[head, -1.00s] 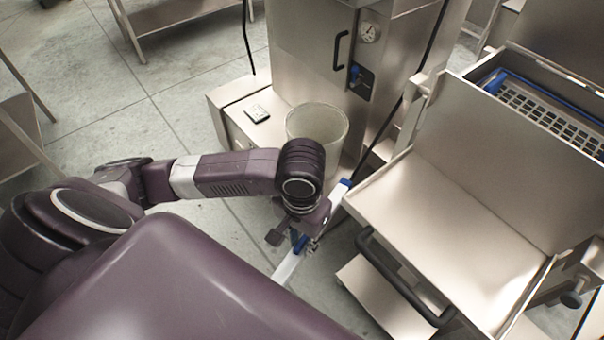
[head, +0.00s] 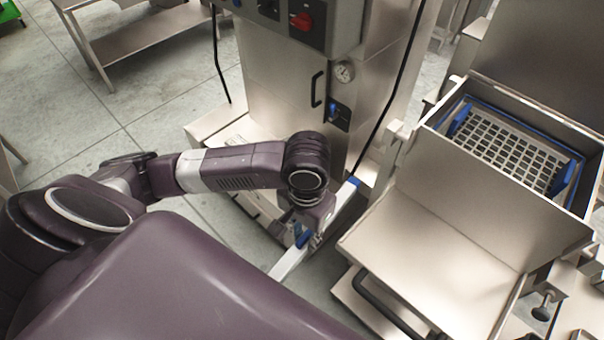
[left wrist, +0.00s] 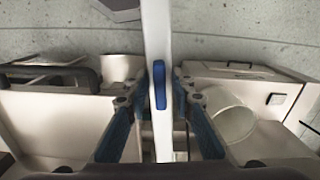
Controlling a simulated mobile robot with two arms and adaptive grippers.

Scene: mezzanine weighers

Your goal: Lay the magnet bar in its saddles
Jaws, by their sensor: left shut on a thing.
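The magnet bar is a long pale bar (head: 342,200) with a blue end and a blue patch near its middle. My left gripper (head: 303,232) is shut on it, and the bar slants up to the right in the head view. In the left wrist view the bar (left wrist: 157,35) runs upright through the picture, with the blue fingers of my left gripper (left wrist: 163,104) closing on it from both sides. The bar is held in the air above the floor. I cannot make out its saddles for certain. My right gripper is out of view.
A steel hopper (head: 440,205) with a sloping tray stands at right, holding a blue-edged grid (head: 505,150). A steel cabinet (head: 285,75) with a gauge stands behind my arm. A pale round bin (left wrist: 232,120) shows in the left wrist view. Open floor lies at left.

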